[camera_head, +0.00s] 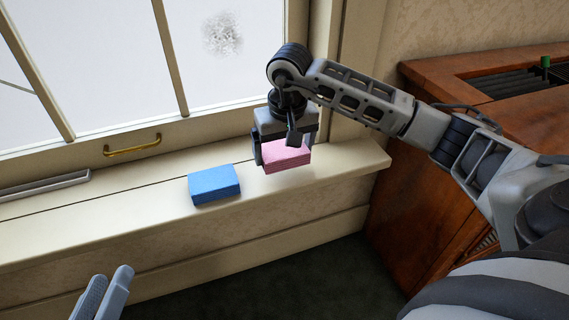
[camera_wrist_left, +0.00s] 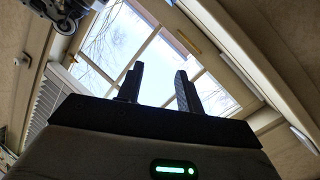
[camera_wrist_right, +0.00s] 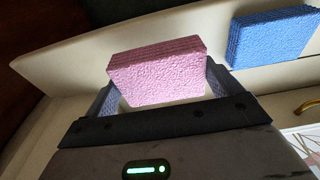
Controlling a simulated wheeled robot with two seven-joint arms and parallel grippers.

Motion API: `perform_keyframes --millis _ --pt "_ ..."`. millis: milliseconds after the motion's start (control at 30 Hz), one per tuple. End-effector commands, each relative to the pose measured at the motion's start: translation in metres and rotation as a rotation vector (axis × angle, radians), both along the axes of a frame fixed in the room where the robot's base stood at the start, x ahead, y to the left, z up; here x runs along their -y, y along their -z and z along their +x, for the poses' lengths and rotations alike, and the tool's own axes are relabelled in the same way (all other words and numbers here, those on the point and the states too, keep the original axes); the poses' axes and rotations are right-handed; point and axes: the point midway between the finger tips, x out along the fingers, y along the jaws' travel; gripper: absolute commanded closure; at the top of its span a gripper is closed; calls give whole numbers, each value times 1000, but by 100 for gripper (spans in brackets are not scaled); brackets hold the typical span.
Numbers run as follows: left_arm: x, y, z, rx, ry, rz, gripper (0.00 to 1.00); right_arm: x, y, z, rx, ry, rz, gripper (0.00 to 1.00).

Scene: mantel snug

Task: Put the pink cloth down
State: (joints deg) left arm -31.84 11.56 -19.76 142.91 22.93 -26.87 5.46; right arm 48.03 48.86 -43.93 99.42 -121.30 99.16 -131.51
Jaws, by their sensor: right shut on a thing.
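The pink cloth (camera_head: 287,157) is a folded, block-like pad at the right part of the window sill. My right gripper (camera_head: 284,150) is shut on it from above. In the right wrist view the pink cloth (camera_wrist_right: 158,72) sits between the two fingers (camera_wrist_right: 160,88). It appears close above the sill; I cannot tell whether it touches. My left gripper (camera_head: 103,292) is at the lower left of the head view, away from the sill. In the left wrist view its fingers (camera_wrist_left: 158,88) stand apart with nothing between them.
A blue folded cloth (camera_head: 214,185) lies on the cream sill (camera_head: 130,217), left of the pink cloth. A grey tray-like strip (camera_head: 45,189) lies further left. The window has a brass handle (camera_head: 132,146). A wooden cabinet (camera_head: 400,205) stands right of the sill.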

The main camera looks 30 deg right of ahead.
Motion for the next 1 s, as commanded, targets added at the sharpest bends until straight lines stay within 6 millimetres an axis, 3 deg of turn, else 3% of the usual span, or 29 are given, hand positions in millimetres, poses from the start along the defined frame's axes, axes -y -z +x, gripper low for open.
perform_keyframes --millis 100,267,733,767,800,1000 --pt "1 2 0 6 3 -26 64 6 16 6 -2 3 1 28" --pt "-2 -16 11 156 -12 -3 64 5 38 5 -1 0 0 28" --pt "-4 -26 15 225 -24 17 64 5 43 5 0 0 -1 28" --pt "-4 -27 16 232 -24 19 64 5 43 5 0 0 -1 7" --pt "-4 -28 16 232 -24 19 64 5 42 5 0 0 -1 0" --pt "-4 -28 16 230 -24 18 64 5 41 5 0 0 -1 0"
